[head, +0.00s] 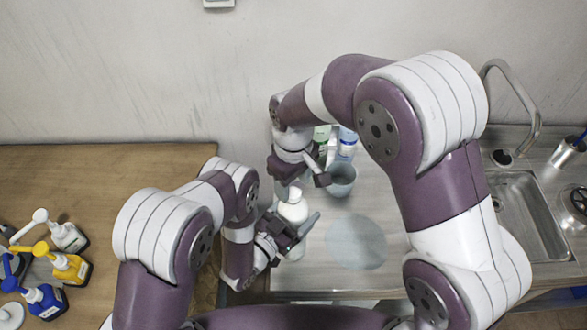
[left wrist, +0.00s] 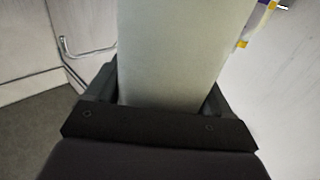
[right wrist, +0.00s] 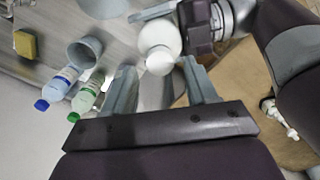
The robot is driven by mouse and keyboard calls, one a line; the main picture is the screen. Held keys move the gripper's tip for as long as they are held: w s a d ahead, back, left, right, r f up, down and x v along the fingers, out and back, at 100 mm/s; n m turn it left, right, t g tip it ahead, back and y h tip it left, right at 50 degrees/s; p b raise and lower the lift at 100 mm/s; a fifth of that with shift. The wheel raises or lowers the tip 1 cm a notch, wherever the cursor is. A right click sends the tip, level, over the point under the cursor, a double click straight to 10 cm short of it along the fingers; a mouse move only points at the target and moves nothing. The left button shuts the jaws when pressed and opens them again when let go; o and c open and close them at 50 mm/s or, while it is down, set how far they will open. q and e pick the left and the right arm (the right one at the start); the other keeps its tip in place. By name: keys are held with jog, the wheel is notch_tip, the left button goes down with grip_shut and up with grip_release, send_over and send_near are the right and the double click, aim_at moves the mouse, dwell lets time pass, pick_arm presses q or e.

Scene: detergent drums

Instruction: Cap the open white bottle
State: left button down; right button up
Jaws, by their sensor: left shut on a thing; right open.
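The white bottle (head: 292,212) stands upright on the grey counter in the head view. My left gripper (head: 290,232) is shut around its body, and the pale body fills the middle of the left wrist view (left wrist: 180,50). My right gripper (head: 299,187) is open just above the bottle's top. In the right wrist view, the bottle's rounded shoulder (right wrist: 158,35) and a smaller smooth white round top (right wrist: 160,63) lie just beyond the gap between the open fingers (right wrist: 160,82). I cannot tell whether that top is a cap or the neck. No separate loose cap is visible.
Behind the bottle stand a grey cup (head: 342,180), a blue-capped bottle (head: 347,145) and a green-capped bottle (right wrist: 86,98). A pale round patch (head: 356,241) lies right of the bottle. A sink (head: 520,205) is further right. Several pump bottles stand on the wooden table (head: 110,170).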

jog(key=shift+f, duration=1.3)
grip_shut()
jog(key=m, duration=0.5)
jog(key=shift+o, duration=0.2)
grip_release()
jog(key=shift+r, duration=0.1)
jog(key=shift+r, duration=2.2)
